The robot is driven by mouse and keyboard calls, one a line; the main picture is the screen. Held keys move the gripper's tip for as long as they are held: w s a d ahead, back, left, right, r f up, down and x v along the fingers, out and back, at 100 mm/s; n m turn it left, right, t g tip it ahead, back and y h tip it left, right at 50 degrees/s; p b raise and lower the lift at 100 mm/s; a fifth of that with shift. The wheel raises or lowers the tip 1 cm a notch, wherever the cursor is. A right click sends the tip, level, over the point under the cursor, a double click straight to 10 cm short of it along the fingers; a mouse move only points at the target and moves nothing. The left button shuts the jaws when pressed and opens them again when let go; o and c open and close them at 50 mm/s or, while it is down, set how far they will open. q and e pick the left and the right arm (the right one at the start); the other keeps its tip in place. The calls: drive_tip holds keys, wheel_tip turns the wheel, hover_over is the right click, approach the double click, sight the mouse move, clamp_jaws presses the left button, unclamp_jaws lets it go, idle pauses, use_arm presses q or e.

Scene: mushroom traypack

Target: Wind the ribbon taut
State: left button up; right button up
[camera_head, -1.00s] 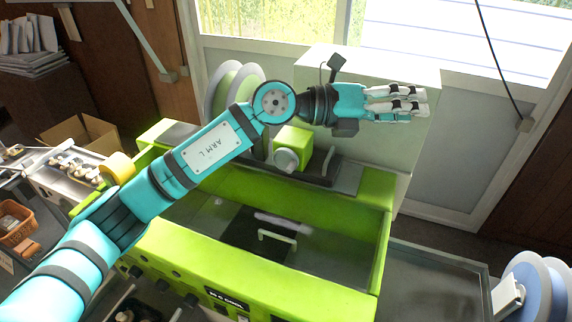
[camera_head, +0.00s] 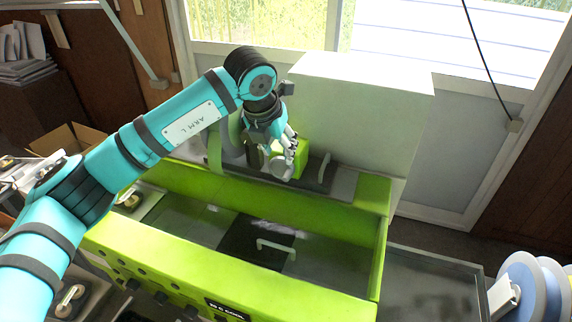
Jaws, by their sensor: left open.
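A reel with a pale green roll of film (camera_head: 236,132), perhaps the ribbon, stands at the back of the green machine (camera_head: 335,212). It is mostly hidden behind my left arm. A round pale knob (camera_head: 279,168) sits on the front of a green block (camera_head: 309,146) to the right of the reel. My left gripper (camera_head: 284,166) is open and hangs fingers down at the knob and block. I cannot tell whether its fingers touch the knob. My right gripper is not in view.
A white box-like cabinet (camera_head: 365,110) stands behind the machine. The machine's trough holds a dark plate with a pale handle (camera_head: 275,246). A metal tray (camera_head: 430,285) and blue-white reels (camera_head: 535,285) are at the lower right. A cardboard box (camera_head: 65,143) stands at the left.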

sight(287, 173)
use_arm(q)
drive_tip(key=p+x, duration=0.3)
drive_tip(key=x, duration=0.6)
drive_tip(key=shift+d+f, duration=0.1)
drive_tip(key=shift+w+f+p, duration=0.2)
drive_tip(key=shift+f+p, duration=0.1)
drive_tip(key=shift+f, duration=0.25)
clamp_jaws()
